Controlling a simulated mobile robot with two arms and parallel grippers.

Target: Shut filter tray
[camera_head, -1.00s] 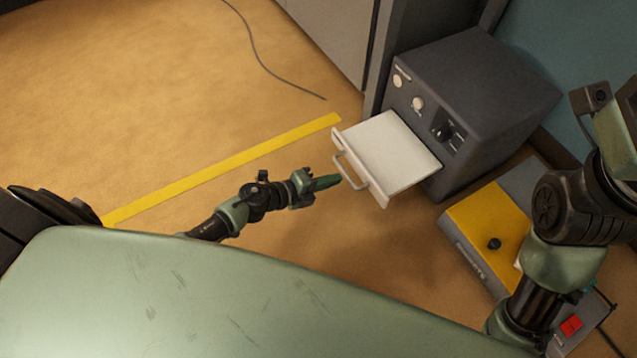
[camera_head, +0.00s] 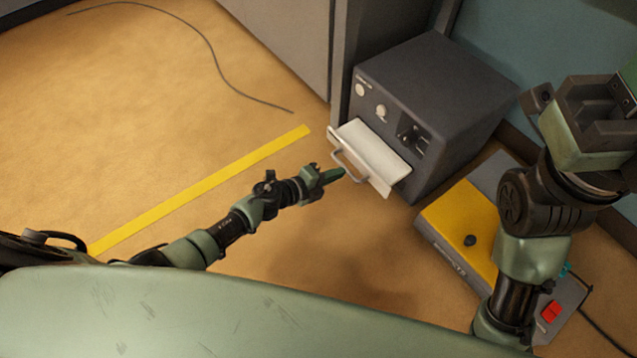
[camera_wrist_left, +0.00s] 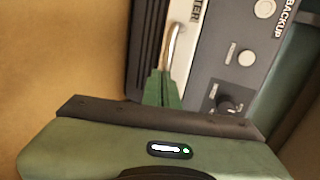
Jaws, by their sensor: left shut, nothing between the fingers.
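The filter tray (camera_head: 372,151) is a white drawer with a metal handle, sticking part of the way out of the front of a dark grey box unit (camera_head: 435,95). My left gripper (camera_head: 341,174) is shut and empty, its green fingertips at the tray's front by the handle. In the left wrist view the shut green fingers (camera_wrist_left: 162,88) point at the tray's white front (camera_wrist_left: 186,40), beside the metal handle (camera_wrist_left: 174,45). Whether they touch it is hard to tell. My right arm shows at the right; its fingertips are not visible.
A yellow-topped box (camera_head: 462,230) with a black knob sits on the floor right of the unit. A yellow tape strip (camera_head: 205,188) and a dark cable (camera_head: 215,60) lie on the tan floor.

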